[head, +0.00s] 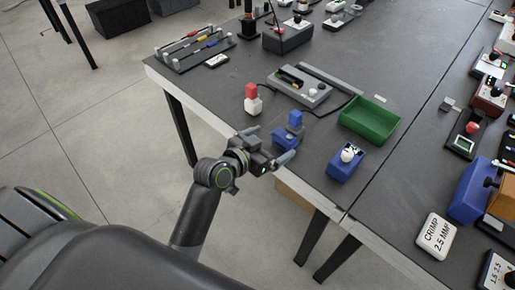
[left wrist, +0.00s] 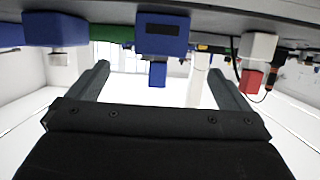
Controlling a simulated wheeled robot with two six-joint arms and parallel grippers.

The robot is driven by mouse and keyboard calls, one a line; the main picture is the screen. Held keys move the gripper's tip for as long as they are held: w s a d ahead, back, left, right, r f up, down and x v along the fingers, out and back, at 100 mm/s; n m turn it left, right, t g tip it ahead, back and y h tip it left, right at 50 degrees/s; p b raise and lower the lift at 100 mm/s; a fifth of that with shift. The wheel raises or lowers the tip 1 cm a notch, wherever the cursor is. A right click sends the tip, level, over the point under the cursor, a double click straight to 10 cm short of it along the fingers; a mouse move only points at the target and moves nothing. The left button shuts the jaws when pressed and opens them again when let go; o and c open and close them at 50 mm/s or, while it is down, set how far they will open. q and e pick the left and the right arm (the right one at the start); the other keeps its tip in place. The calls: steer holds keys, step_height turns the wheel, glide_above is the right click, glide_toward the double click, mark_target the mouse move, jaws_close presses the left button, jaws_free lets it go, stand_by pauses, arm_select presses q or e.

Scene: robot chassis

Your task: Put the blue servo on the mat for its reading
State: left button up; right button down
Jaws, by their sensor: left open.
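A blue block (head: 285,138) with a smaller blue upright part (head: 295,119) stands near the table's front edge; I take it to be the blue servo. In the left wrist view, which looks upside down, the blue servo (left wrist: 162,35) is between and beyond the fingers. My left gripper (head: 270,145) is open at the table edge, just in front of the blue servo; its fingers (left wrist: 160,80) have nothing between them. I cannot tell whether they touch it. I cannot clearly pick out a mat. My right gripper is not in view.
A red-and-white piece (head: 252,99) stands left of the servo. A blue box with a white top (head: 346,163) stands right, below a green tray (head: 370,119). A grey device (head: 303,86) lies behind. Several more devices crowd the right.

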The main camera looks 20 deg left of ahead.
arm_select(q)
steer(key=v, duration=0.5)
steer(key=shift+s+r, duration=0.1)
steer(key=shift+s, duration=0.05)
